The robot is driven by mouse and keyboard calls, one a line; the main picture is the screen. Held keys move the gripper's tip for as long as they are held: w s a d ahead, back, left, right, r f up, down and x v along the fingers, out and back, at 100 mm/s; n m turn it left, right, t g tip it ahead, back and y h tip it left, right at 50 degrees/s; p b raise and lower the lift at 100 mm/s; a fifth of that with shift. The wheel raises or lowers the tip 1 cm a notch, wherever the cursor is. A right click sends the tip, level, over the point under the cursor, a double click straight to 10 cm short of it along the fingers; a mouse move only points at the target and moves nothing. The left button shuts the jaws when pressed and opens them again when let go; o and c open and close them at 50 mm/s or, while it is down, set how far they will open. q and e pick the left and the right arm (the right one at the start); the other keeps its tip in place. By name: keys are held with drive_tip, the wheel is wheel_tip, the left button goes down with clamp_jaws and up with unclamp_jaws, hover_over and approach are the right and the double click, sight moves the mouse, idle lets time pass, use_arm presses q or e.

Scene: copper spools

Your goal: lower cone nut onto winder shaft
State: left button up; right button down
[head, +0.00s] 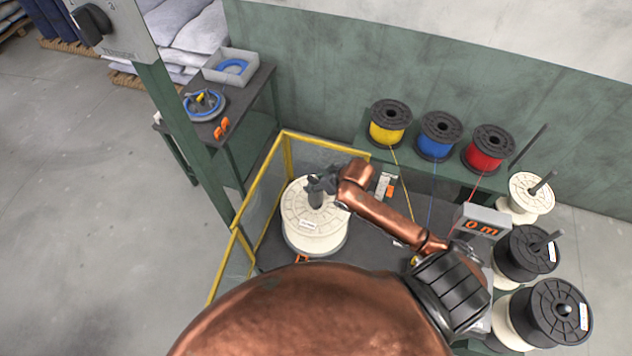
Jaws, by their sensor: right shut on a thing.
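My right gripper (317,186) is over the middle of a large white spool (309,238), which lies flat on the winder in the caged bay. It is shut on a small dark piece, the cone nut (316,200), at the spool's centre. The winder shaft is hidden under the nut and gripper. I cannot tell whether the nut touches the shaft or the spool's top. My left gripper is out of view.
A yellow-framed guard (284,157) stands left of and behind the spool. Yellow (387,130), blue (435,146) and red (486,158) wire spools stand behind. A meter (481,224) reading "0 m" and several spools on rods are at right.

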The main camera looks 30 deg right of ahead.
drive_tip(key=shift+f, duration=0.6)
drive_tip(key=shift+f+b, duration=0.4)
drive_tip(key=shift+f, duration=0.15)
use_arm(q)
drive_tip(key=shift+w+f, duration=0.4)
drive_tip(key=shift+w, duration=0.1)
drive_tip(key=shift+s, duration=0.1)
use_arm(e)
drive_tip(key=c, duration=1.3)
unclamp_jaws()
drive_tip(key=shift+o, duration=1.3)
drive_tip(key=shift+s+f, duration=0.1)
drive_tip(key=v, duration=1.2)
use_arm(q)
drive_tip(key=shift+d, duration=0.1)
